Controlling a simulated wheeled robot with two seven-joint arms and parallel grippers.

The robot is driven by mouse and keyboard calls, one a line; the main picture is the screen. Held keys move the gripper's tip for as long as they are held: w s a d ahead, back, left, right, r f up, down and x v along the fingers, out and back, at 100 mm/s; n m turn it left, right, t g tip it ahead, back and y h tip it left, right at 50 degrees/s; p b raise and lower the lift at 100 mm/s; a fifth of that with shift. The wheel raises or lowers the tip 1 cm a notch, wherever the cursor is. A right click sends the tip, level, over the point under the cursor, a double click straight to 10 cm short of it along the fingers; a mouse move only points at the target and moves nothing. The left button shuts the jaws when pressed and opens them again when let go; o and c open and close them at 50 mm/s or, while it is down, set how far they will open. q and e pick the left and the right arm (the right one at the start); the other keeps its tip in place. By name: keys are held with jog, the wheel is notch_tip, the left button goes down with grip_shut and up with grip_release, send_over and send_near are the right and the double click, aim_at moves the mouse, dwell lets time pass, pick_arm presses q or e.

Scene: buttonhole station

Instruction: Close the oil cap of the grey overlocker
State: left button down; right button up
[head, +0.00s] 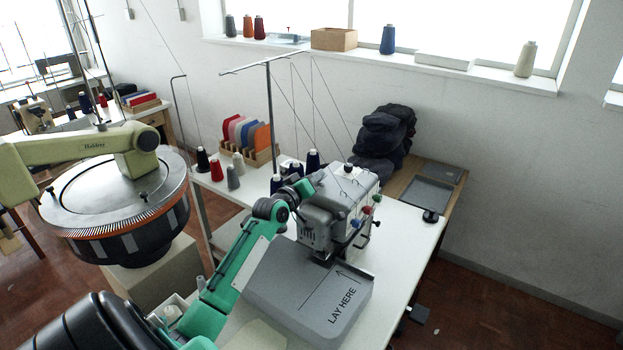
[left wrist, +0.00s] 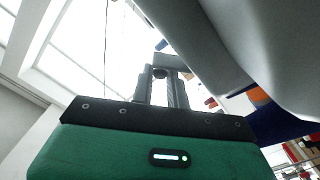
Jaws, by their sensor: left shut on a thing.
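My left gripper (head: 306,186), at the end of the green arm, is at the upper left side of the overlocker. In the left wrist view the two fingers (left wrist: 163,88) are shut on a small grey piece (left wrist: 172,62) with a dark round spot. It looks to be the oil cap, but its shape and how far it is tilted cannot be told. In the head view the gripper hides it. My right gripper is not in view.
Thread cones (head: 313,160) and thin stand rods rise just behind the overlocker. A grey pad marked "LAY HERE" (head: 310,290) lies in front of it. A dark cloth pile (head: 384,135) is behind. A large round machine (head: 115,195) stands at the left.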

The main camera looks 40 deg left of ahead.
pick_arm(q)
jog(key=m, duration=0.2)
jog(key=d+f+m, duration=0.1)
jog(key=m, duration=0.2)
jog(key=shift+d, duration=0.2)
jog(key=shift+d+f+m, duration=0.1)
jog(key=shift+f+m, duration=0.1)
jog(key=shift+m, duration=0.45)
jog(key=shift+d+f+m, duration=0.1)
jog(key=shift+f+m, duration=0.05)
jog(key=shift+m, duration=0.5)
jog(key=c, duration=1.6)
grip_release()
jog(key=shift+c, duration=0.2)
